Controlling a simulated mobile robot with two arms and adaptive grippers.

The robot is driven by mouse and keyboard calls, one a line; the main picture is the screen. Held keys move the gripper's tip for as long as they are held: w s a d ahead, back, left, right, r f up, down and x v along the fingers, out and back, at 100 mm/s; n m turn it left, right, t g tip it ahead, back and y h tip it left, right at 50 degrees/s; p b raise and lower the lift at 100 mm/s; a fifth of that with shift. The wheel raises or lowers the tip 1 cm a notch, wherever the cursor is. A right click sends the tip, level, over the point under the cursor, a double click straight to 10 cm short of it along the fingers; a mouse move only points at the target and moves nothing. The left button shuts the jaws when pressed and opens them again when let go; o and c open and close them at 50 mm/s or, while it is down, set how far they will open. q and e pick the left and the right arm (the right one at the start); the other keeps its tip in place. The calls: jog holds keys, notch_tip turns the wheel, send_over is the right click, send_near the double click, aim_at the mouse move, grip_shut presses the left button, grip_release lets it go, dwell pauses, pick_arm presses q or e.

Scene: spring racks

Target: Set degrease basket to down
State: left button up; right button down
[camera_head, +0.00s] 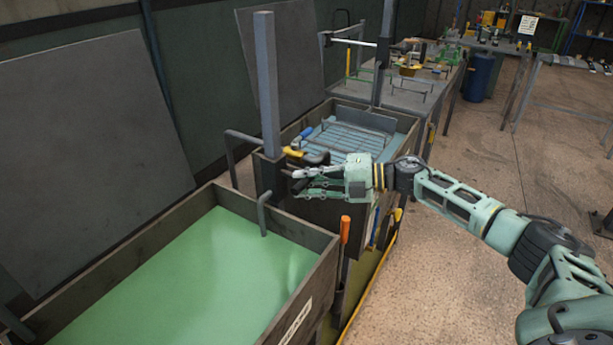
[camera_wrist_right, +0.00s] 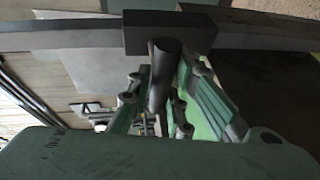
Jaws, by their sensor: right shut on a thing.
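A grey upright post (camera_head: 267,85) stands between two tanks and carries a dark sleeve block (camera_head: 269,176). My right gripper (camera_head: 300,180) reaches in from the right beside the block. In the right wrist view the gripper (camera_wrist_right: 163,100) is shut around a dark round handle (camera_wrist_right: 164,62) that sticks out of the block (camera_wrist_right: 165,30). A slatted basket (camera_head: 350,138) shows in the far, pale-blue tank (camera_head: 410,145). The near tank (camera_head: 318,285) holds green liquid, and a bent grey rod (camera_head: 262,212) rises at its far rim. I cannot tell which basket is the degrease one. My left gripper is out of view.
A yellow-and-dark tool (camera_head: 310,156) lies by the far tank's near rim, close to my gripper. An orange-handled tool (camera_head: 345,230) hangs at the near tank's corner. A bench (camera_head: 410,98) with loose items stands behind. The floor (camera_head: 450,270) on the right is open.

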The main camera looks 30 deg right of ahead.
jog(key=shift+s+a+f, duration=0.1)
jog(key=shift+s+f, duration=0.15)
jog(key=shift+f, duration=0.4)
jog(key=c, duration=1.6)
grip_release()
jog(key=shift+c, duration=0.2)
jog(key=shift+w+r, duration=0.15)
jog(key=shift+r, duration=0.1)
jog(key=v, duration=1.2)
